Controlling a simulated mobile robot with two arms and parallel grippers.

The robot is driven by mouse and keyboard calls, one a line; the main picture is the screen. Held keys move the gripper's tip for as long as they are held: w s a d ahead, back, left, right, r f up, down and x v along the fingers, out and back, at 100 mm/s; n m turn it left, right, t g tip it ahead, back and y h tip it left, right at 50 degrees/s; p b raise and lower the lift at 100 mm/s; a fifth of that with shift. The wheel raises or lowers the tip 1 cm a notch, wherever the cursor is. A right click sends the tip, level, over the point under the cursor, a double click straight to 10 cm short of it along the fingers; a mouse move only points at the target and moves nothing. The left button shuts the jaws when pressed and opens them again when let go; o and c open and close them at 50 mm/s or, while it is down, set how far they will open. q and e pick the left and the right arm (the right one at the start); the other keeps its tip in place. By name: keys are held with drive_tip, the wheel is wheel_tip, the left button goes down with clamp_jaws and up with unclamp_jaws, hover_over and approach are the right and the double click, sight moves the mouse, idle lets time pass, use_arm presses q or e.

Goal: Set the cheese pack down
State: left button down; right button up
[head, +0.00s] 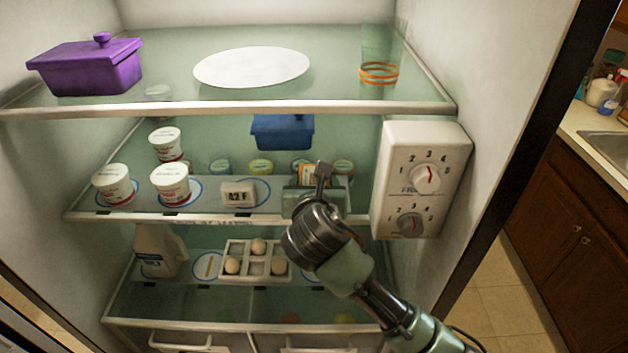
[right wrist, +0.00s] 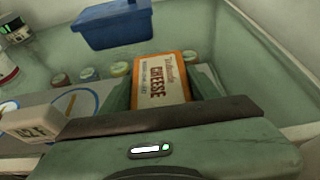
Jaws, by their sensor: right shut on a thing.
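The cheese pack (right wrist: 160,80) is orange and white with the word CHEESE on it. It sits between the green fingers of my right gripper (right wrist: 165,97), which is shut on it. In the head view, the right gripper (head: 318,196) is over the right part of the fridge's middle shelf (head: 230,214). Only a small part of the cheese pack (head: 308,171) shows there, behind the gripper. Whether its underside touches the shelf is hidden. My left gripper is not in view.
A thermometer (head: 238,194) stands left of the gripper. A blue container (head: 282,132) and several small jars (head: 260,167) are behind. White cups (head: 170,184) stand farther left. The control box (head: 420,180) is close on the right. Eggs (head: 258,246) sit below.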

drive_tip(key=shift+r, duration=0.1)
drive_tip(key=o, duration=1.6)
use_arm(q)
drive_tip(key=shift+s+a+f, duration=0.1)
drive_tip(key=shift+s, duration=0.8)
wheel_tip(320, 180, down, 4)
drive_tip(key=b, duration=0.3)
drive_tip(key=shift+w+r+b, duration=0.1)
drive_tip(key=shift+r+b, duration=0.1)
drive_tip(key=shift+b, duration=0.1)
use_arm(e)
drive_tip(key=v, duration=1.2)
